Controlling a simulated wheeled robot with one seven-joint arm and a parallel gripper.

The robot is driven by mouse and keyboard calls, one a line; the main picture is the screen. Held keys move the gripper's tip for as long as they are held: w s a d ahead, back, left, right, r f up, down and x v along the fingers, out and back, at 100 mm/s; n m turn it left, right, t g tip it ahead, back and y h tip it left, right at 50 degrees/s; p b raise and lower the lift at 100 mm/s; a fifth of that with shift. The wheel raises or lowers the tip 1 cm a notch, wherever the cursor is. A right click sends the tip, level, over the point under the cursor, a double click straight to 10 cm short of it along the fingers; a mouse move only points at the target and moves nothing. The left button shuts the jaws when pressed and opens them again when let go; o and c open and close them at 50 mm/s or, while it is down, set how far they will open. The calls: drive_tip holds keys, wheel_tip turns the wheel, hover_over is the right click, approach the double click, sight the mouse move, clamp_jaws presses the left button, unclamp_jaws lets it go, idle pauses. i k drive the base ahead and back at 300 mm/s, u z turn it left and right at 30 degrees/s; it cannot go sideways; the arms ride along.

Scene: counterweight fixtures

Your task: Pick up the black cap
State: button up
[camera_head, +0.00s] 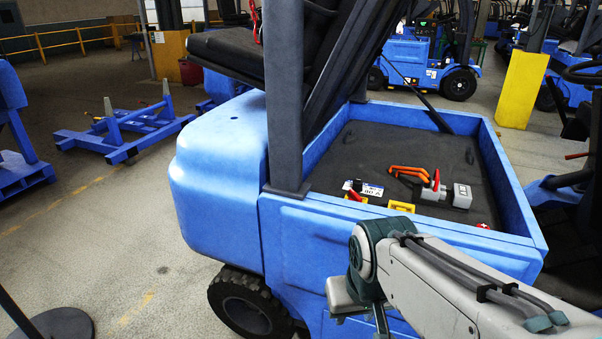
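A small black object (357,185), which looks like the black cap, is in the blue truck's open tray. It sits by a white and blue label plate (371,189), near the tray's front-left corner. It is too small to make out its shape. My arm reaches in from the lower right and bends down in front of the truck's side. What seems to be my gripper (362,318) is low at the bottom edge, outside the tray and well below the black object. Its fingers are partly cut off, so their opening cannot be judged.
The tray wall (400,226) stands between my arm and the tray floor. Nearby lie an orange-handled tool (408,171), a grey box-like part (436,192), yellow pieces (402,206) and a red item (483,226). A dark mast post (284,90) rises left of them. The tray's rear floor is mostly clear.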

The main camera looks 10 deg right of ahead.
sight(357, 186)
drive_tip(key=u, duration=0.2)
drive_tip(key=i, duration=0.6)
drive_tip(key=z, duration=0.6)
drive_tip(key=i, duration=0.5)
drive_tip(key=z, duration=0.6)
